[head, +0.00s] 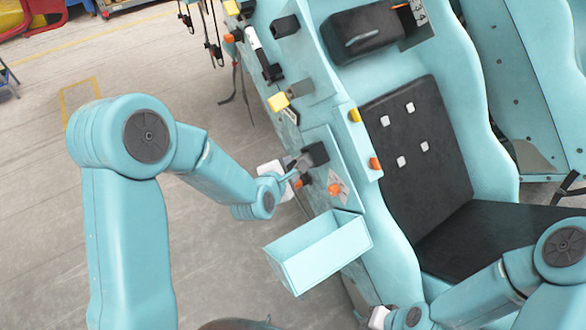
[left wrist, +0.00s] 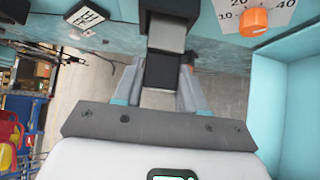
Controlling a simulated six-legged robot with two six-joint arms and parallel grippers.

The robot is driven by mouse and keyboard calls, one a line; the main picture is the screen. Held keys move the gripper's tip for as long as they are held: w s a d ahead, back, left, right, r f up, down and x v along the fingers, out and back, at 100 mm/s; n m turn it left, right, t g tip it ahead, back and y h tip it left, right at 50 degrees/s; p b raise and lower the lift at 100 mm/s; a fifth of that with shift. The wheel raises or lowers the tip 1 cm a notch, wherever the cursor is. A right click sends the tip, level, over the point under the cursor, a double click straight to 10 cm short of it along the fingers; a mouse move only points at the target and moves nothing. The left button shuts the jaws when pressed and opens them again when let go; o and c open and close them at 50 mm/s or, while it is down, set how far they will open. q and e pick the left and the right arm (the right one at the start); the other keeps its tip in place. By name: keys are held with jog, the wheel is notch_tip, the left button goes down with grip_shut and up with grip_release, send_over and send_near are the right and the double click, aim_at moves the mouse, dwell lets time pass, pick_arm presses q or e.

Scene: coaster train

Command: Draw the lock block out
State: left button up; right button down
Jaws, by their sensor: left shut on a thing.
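The lock block (left wrist: 161,70) is a dark block between the fingers of my left gripper (left wrist: 160,88) in the left wrist view. The gripper is shut on it. A grey piece (left wrist: 167,36) runs from the block to a dark housing (left wrist: 168,8) on the light blue panel. In the head view my left gripper (head: 296,170) is at the side of the car, by the dark housing (head: 316,153); the block is mostly hidden there. Of my right gripper only a white part (head: 378,317) shows at the lower edge; its fingers cannot be made out.
An orange knob on a dial (head: 334,189) is close beside the housing. An open, empty light blue bin (head: 291,271) sticks out below it. Yellow and dark fittings (head: 278,102) line the panel farther up. A black seat (head: 420,170) is to the right.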

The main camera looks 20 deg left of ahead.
pick_arm(q)
jog(key=s+a+b, duration=0.2)
jog(key=s, duration=0.1)
jog(key=shift+a, duration=0.1)
dwell(0.5)
jog(key=shift+w, duration=0.1)
jog(key=s+a+b, duration=0.2)
jog(key=s+a, duration=0.1)
jog(key=s, duration=0.1)
jog(key=shift+s+a, duration=0.35)
jog(key=shift+s, duration=0.05)
dwell(0.4)
